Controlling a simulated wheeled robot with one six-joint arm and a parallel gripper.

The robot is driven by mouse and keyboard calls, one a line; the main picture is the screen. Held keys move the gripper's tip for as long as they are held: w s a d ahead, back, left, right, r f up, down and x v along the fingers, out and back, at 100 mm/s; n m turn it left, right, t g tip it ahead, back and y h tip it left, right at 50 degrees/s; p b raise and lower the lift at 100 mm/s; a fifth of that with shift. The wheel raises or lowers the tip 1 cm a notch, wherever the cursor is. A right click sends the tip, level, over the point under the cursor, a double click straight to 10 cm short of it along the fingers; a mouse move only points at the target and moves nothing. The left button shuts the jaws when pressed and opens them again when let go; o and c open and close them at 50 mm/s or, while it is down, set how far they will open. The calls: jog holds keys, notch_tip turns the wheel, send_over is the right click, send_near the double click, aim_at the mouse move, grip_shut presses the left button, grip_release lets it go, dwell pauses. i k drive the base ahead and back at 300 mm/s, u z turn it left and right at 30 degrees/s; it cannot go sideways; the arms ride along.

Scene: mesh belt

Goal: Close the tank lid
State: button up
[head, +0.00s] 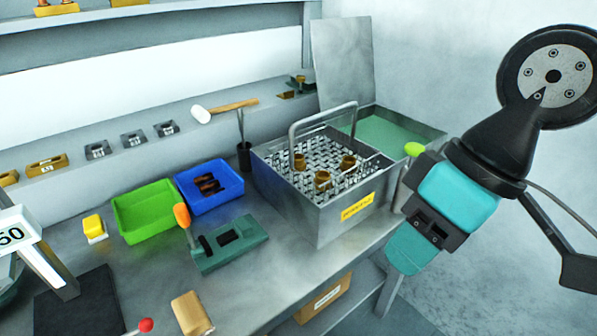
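The tank (290,205) is a grey metal box with a yellow label, standing on the right part of the bench. Its lid (342,62) is a flat grey panel standing upright at the back, so the tank is open. Green liquid (390,133) shows inside at the right. A mesh basket (283,165) with a raised bar handle is at the tank's left part and holds several brass pieces. My gripper (408,250), teal and black, is in front and right of the tank, apart from the lid. Its fingertips cannot be made out clearly, nor whether it is open.
A blue bin (233,198) with dark parts and a green bin (125,222) stand left of the tank. A green fixture (232,247) with an orange handle lies before them. A mallet (224,110) lies on the ledge behind. A lime-green tip (413,149) shows beside my gripper.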

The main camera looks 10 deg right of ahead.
aim_at(342, 47)
jog(key=u, duration=0.05)
jog(key=i, duration=1)
jog(key=k, duration=0.5)
jog(key=u, duration=3.1)
jog(key=k, duration=0.9)
jog(key=z, duration=0.55)
